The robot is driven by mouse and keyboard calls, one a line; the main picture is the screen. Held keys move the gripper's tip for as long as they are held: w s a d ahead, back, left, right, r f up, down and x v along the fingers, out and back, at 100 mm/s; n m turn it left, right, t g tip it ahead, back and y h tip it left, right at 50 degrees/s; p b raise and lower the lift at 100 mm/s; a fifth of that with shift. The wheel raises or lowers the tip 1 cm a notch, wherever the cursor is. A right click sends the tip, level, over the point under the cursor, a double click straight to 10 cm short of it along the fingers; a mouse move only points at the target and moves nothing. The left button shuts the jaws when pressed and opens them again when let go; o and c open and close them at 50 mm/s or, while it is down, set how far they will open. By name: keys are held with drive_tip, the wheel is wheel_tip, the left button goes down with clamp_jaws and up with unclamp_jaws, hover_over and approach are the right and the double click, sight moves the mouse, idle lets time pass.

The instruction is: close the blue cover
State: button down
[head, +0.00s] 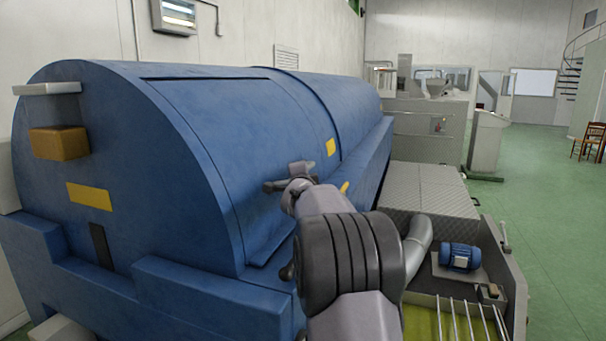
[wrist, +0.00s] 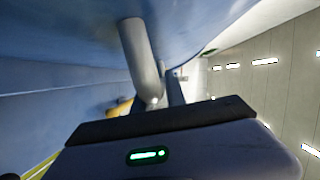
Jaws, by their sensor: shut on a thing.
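The blue cover (head: 235,150) is the curved panel on the side of the large blue machine. It lies close to the round body, and its lower edge seems to stand slightly off the ledge below. My gripper (head: 290,182) is at the cover's outer face, low on its right part. In the wrist view a grey bar (wrist: 140,55) runs from the blue surface (wrist: 70,35) down to my gripper, which is shut on it; it looks like the cover's handle. My fingertips are mostly hidden by my wrist housing.
A blue ledge (head: 372,185) runs along the machine below the cover. To the right are a grey checker-plate box (head: 425,190), a bent pipe (head: 418,245) and a blue motor (head: 460,257). Green floor (head: 555,230) is clear at the far right.

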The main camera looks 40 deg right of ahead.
drive_tip(key=shift+w+a+f, duration=0.15)
drive_tip(key=shift+f, duration=0.25)
drive_tip(key=c, duration=1.4)
unclamp_jaws()
drive_tip(key=shift+w+a, duration=0.1)
drive_tip(key=shift+w, duration=0.05)
drive_tip(key=shift+o, duration=0.2)
drive_tip(key=shift+r, duration=0.1)
drive_tip(key=v, duration=1.7)
drive_tip(key=shift+s, duration=0.25)
